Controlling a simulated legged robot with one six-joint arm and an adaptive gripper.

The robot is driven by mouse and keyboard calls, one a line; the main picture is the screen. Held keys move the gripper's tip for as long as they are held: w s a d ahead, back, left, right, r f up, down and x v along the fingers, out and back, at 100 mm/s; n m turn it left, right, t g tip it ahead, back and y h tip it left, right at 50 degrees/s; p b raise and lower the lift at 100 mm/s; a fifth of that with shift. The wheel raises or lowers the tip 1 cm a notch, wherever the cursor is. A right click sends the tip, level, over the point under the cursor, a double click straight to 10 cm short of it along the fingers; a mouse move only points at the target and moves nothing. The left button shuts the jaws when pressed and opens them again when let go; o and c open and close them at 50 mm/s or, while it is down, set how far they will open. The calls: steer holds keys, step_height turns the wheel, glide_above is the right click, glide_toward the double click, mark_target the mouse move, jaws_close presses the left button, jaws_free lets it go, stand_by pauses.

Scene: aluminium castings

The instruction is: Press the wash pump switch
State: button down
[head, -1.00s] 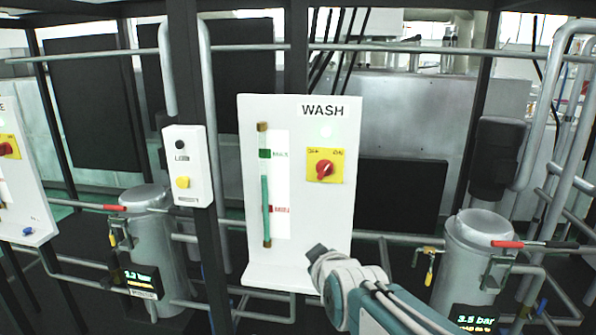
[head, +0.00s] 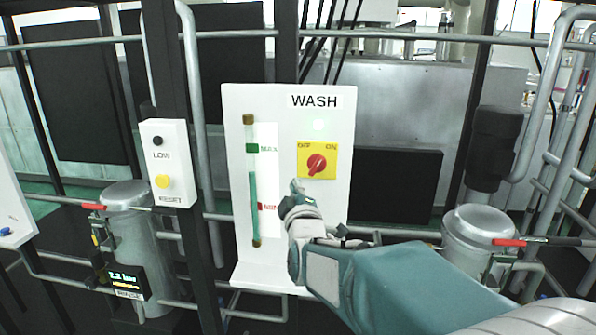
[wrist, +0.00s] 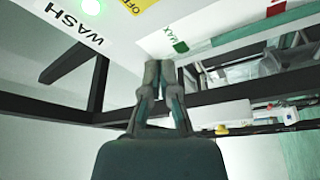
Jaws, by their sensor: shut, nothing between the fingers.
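The wash panel (head: 285,100) is a white upright board labelled WASH. Its switch is a red rotary knob (head: 317,164) on a yellow plate (head: 329,151) marked OFF and ON. A pale green lamp (head: 319,125) is above it and glows green in the wrist view (wrist: 91,7). My gripper (head: 297,186) is shut and empty, in front of the panel, just below and left of the knob in the head view. I cannot tell whether it touches anything. The wrist view shows its closed fingertips (wrist: 159,68) and a corner of the yellow plate (wrist: 138,5); the knob is out of that view.
A level gauge (head: 253,185) with MAX and MIN marks is on the panel's left side. A white box (head: 168,140) with a yellow button is on a dark post further left. Metal canisters (head: 127,195) (head: 478,222) with red-handled valves stand either side, among pipes.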

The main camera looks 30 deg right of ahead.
mark_target(303, 162)
steer(key=shift+w, duration=0.15)
steer(key=x, duration=1)
steer(key=shift+w+d+f, duration=0.1)
steer(key=shift+d, duration=0.15)
steer(key=shift+s+d+f, duration=0.8)
steer(key=shift+s+d, duration=0.15)
steer(key=shift+d, duration=0.15)
steer(key=shift+s+d+f, duration=0.2)
steer(key=shift+s+d, duration=0.05)
steer(key=shift+d, duration=0.05)
